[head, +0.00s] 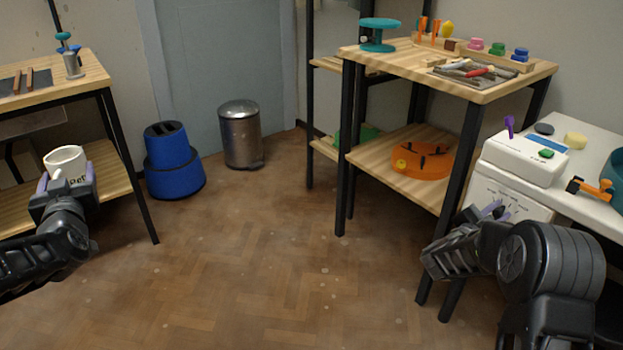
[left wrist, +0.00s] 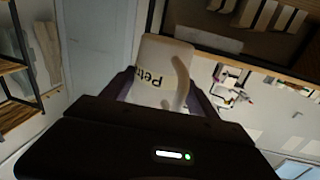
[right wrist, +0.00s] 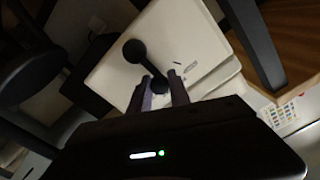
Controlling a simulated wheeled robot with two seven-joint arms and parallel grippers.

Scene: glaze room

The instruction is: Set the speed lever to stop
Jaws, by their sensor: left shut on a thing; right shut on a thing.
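The speed lever (right wrist: 135,50) shows in the right wrist view as a black round hub with a dark arm running down between my fingers, against a white housing (right wrist: 185,35). In the head view the housing front (head: 487,190) carries printed scale marks, and my right gripper (head: 492,211) is in front of it, shut on the lever; the lever itself is mostly hidden there. The mark it points to cannot be read.
A white table (head: 590,207) with a white box (head: 525,158) and an orange-and-black tool (head: 588,188) stands right. A wooden shelf unit (head: 480,85) is beside it. A blue step stool (head: 172,165) and metal bin (head: 240,135) stand behind; the middle floor is clear.

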